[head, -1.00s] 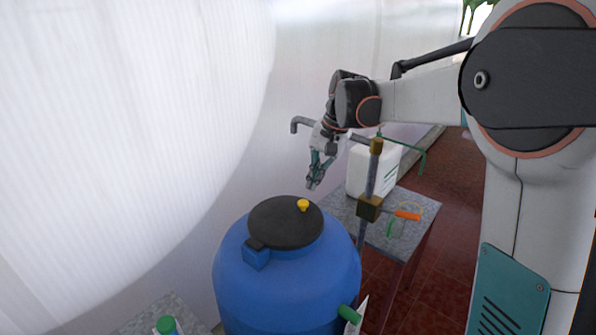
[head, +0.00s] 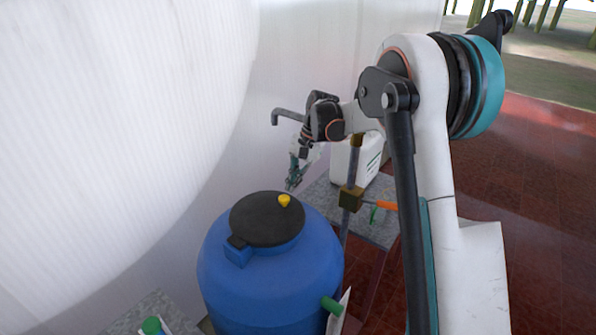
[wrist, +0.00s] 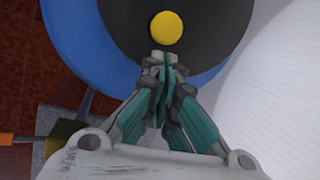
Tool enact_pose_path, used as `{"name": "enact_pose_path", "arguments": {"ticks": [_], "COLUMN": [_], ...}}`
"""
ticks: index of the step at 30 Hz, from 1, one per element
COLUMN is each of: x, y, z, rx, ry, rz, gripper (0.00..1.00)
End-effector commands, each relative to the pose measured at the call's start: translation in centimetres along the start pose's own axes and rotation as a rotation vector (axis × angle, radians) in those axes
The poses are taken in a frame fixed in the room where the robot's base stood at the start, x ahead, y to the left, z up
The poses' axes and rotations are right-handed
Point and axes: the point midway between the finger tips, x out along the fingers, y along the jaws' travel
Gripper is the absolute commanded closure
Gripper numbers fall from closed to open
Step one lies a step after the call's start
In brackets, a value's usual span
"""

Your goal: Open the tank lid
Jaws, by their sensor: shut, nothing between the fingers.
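The blue tank (head: 270,285) stands in the middle of the head view. Its round black lid (head: 262,222) lies flat on top, closed, with a yellow knob (head: 284,201) near the far edge. A blue and black hinge block (head: 238,249) sits at the lid's near side. My gripper (head: 290,187) is above and just behind the knob, fingers pointing down, shut and empty. In the wrist view the closed fingertips (wrist: 163,57) appear just below the yellow knob (wrist: 166,28) over the black lid (wrist: 205,30). I cannot tell the exact height gap.
A pipe with a brass valve (head: 351,198) and orange handle rises right of the tank. A white canister (head: 352,160) stands on a grey table (head: 378,225) behind it. A curved white wall (head: 120,130) is close on the left. Red tiled floor (head: 530,220) is clear at right.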

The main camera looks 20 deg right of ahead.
Motion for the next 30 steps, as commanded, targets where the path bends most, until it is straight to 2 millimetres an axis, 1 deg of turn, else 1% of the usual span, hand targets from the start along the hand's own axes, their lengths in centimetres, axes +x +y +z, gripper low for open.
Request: {"name": "enact_pose_path", "arguments": {"ticks": [1,3,9,20,30], "x": [0.8,1.6,2.7,2.7,1.6], "y": [0.0,-0.1,0.0,0.0,-0.4], "z": [0.0,0.0,0.0,0.0,0.7], "rx": [-0.001,-0.001,-0.001,-0.001,-0.011], "ry": [0.000,0.000,0.000,0.001,0.054], "rz": [0.000,0.000,0.000,0.000,0.012], "gripper": [1.00,1.00,1.00,1.00,1.00]}}
